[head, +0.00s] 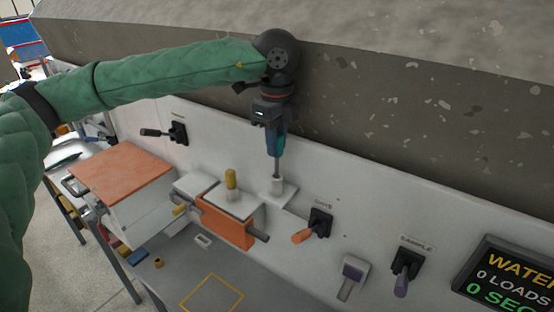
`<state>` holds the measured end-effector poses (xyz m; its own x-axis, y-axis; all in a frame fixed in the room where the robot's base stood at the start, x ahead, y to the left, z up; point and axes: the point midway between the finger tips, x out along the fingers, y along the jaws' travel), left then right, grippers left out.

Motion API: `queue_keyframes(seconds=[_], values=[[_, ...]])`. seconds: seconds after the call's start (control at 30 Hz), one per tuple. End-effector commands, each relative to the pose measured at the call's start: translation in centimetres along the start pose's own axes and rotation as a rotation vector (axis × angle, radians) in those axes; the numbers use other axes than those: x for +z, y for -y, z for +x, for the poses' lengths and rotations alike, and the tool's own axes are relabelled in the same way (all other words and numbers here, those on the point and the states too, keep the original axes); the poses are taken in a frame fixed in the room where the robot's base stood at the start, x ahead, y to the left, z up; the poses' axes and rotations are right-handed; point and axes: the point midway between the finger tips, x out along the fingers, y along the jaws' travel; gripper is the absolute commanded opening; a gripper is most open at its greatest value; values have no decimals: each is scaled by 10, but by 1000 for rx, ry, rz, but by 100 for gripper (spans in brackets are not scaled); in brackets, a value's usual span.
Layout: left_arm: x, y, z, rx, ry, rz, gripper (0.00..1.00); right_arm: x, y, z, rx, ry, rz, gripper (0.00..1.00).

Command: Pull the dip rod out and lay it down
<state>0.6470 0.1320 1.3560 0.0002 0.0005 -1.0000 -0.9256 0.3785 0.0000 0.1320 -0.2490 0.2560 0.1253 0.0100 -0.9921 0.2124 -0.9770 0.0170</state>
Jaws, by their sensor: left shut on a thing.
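The dip rod (277,168) is a thin grey rod with a teal grip. It stands upright, and its lower end is at a small white socket (276,186) on a white plate against the panel. Whether the tip is still inside the socket I cannot tell. My left gripper (275,128) points down and is shut on the teal grip at the top of the rod. The fingers hide part of the grip. My right gripper is not in view.
A yellow outline (212,295) marks bare grey bench in front. An orange-fronted box (228,222) with a yellow knob (231,178) stands left of the socket. Levers with orange (302,235) and purple (402,284) handles stick out right. A large concrete slab rises behind.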

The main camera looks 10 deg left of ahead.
Motion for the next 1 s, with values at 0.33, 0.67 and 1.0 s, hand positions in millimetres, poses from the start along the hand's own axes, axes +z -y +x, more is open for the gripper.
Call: queue_keyframes(seconds=[0.33,0.67,1.0], values=[[0,0,-15,0,-1,0,0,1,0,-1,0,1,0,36],[0,0,-28,-1,-1,0,0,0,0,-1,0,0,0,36],[0,0,-41,0,-1,0,0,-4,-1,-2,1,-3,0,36]])
